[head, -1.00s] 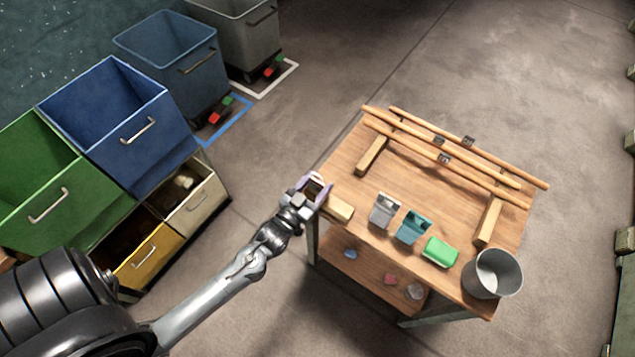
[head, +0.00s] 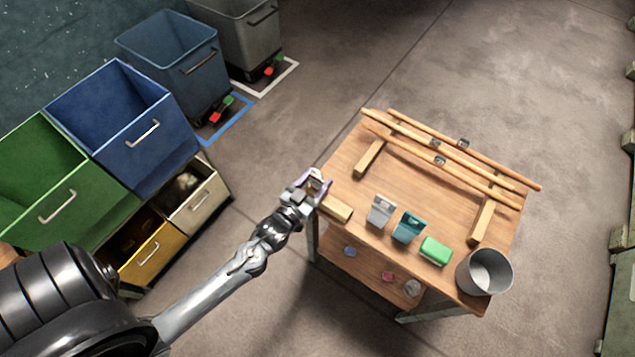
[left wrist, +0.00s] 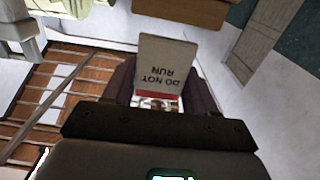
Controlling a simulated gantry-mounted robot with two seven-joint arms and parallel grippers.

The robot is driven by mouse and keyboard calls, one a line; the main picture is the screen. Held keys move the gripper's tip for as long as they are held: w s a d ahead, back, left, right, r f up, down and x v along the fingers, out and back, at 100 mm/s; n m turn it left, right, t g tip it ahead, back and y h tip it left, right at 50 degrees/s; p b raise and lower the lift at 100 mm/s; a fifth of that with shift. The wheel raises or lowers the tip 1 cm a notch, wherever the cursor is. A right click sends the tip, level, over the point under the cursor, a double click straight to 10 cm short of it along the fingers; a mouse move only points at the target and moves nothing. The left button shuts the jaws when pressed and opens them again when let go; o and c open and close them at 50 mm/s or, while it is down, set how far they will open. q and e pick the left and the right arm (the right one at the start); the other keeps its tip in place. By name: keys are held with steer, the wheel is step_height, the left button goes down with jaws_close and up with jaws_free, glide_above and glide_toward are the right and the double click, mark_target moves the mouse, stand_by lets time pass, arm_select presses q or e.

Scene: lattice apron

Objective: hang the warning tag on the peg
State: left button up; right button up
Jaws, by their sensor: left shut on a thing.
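The warning tag (left wrist: 160,66) is a pale card with a red band and the words "DO NOT RUN", seen upside down in the left wrist view. It stands out between the dark fingers of my left gripper (left wrist: 160,100), which is shut on it. In the head view my left gripper (head: 313,187) is by the left corner of the wooden table, with a small pale and red bit of the tag at its tip. I cannot make out the peg in either view. My right gripper is not in view.
The wooden table (head: 362,197) carries wooden rails (head: 440,148) with small dark clips, a wooden block (head: 336,208), a grey holder (head: 381,210), a teal holder (head: 408,227), a green box (head: 435,250) and a grey bucket (head: 485,272). Coloured bins (head: 125,125) stand left. Floor between is clear.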

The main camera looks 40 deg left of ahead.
arm_select(q)
steer(key=shift+r, duration=0.35)
steer(key=shift+s+p, duration=0.4)
steer(key=shift+p, duration=0.05)
steer(key=s+d+p, duration=0.1)
steer(key=s+p, duration=0.2)
steer(key=s, duration=0.4)
stand_by(0.4)
stand_by(0.4)
